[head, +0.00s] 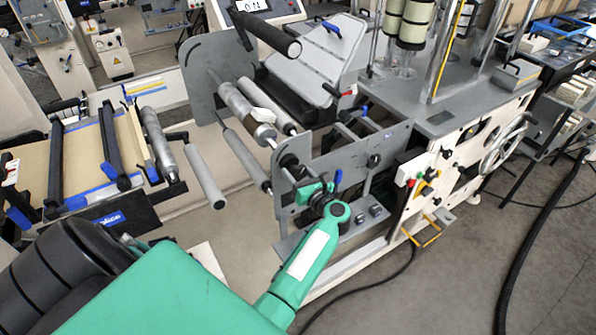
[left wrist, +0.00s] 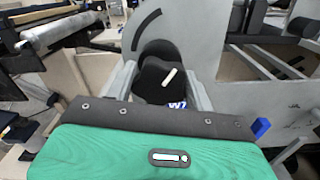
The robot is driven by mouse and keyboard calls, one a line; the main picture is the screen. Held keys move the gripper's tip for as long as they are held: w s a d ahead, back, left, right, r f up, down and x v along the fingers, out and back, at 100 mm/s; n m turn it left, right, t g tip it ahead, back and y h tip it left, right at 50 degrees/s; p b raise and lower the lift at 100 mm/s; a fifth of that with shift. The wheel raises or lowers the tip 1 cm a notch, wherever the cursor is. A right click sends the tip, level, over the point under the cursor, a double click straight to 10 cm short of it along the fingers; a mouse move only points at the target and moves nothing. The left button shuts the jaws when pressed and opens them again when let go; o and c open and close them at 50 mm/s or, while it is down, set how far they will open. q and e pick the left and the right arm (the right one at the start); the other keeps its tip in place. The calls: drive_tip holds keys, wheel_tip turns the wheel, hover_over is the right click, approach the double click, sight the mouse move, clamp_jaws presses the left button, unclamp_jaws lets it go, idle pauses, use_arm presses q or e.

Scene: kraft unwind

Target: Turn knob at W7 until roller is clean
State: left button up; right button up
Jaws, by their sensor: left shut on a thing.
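My left gripper (head: 316,194) reaches the grey side plate of the machine from the front. In the left wrist view, its two grey fingers stand on either side of a black knob (left wrist: 158,84) with a white pointer line, and it is shut on this knob. The pointer leans up and to the right. A blue W7 label (left wrist: 178,105) shows just below the knob. Behind the plate, a grey roller (head: 236,103) has a brown patch and a white scrap (head: 263,115) near its right end. The knob is mostly hidden by the gripper in the head view. My right gripper is not in view.
A grey side plate (head: 325,165) carries the rollers' near ends. A bare grey roller (head: 205,176) lies to the left. A control box with red and yellow parts (head: 414,178) and a handwheel (head: 502,145) stand to the right. The floor at lower right is open apart from a black hose (head: 535,235).

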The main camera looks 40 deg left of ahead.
use_arm(q)
drive_tip(key=shift+r+m+p, duration=0.1)
drive_tip(key=shift+m+p, duration=0.95)
drive_tip(key=shift+m, duration=0.35)
drive_tip(key=shift+m+p, duration=0.7)
drive_tip(key=shift+m, duration=0.4)
drive_tip(key=o, duration=1)
drive_tip(key=shift+c, duration=0.2)
